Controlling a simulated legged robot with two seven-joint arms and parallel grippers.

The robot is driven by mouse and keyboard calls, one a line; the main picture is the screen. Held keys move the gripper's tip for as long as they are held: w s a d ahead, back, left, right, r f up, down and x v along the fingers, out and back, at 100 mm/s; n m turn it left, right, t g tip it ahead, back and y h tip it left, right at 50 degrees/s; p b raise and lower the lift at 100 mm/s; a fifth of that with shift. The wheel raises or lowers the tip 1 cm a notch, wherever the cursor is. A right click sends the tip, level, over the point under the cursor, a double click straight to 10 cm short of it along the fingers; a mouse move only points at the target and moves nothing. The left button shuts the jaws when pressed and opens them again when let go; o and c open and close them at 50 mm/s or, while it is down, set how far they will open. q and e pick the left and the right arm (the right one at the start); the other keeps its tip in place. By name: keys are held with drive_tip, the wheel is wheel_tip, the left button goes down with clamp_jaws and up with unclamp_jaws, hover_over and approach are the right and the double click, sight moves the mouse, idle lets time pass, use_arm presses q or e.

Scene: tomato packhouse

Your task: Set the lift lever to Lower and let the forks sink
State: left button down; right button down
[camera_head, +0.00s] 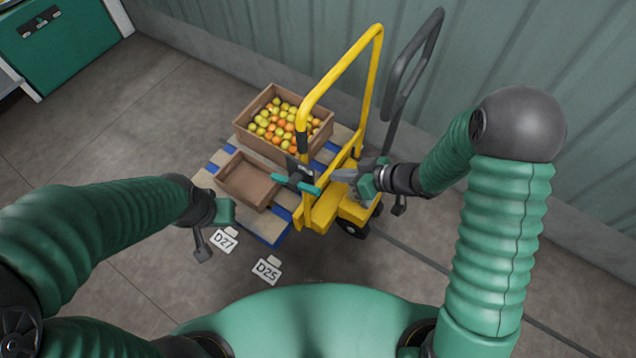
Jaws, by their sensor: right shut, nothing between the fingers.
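The yellow pallet truck (323,208) stands at the centre, its yellow handle loop (345,62) rising to the right. A dark block with a teal bar (309,188) sits by the loop's lower left side; I take it for the lift lever, but its setting cannot be read. My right gripper (339,175) is shut and empty over the truck body, just right of this block; contact cannot be told. My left gripper (224,212) is at the left, in front of the pallet, its fingers not clear. The forks are hidden under the pallet (265,227).
On the pallet are a wooden crate of tomatoes (245,128) and a smaller empty crate (248,181). Floor tags D27 (224,241) and D25 (267,271) lie in front. A dark loop (411,65) stands by the wall (540,45). A green cabinet (60,45) is at back left.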

drive_tip(key=x, duration=0.3)
drive_tip(key=f+b+x, duration=0.1)
drive_tip(key=x, duration=0.3)
drive_tip(key=s+d+f+b+x, duration=0.1)
drive_tip(key=x, duration=0.3)
drive_tip(key=shift+f, duration=0.1)
drive_tip(key=shift+s+d+f+b, duration=0.25)
drive_tip(key=shift+s+f+b, duration=0.1)
drive_tip(key=shift+f, duration=0.15)
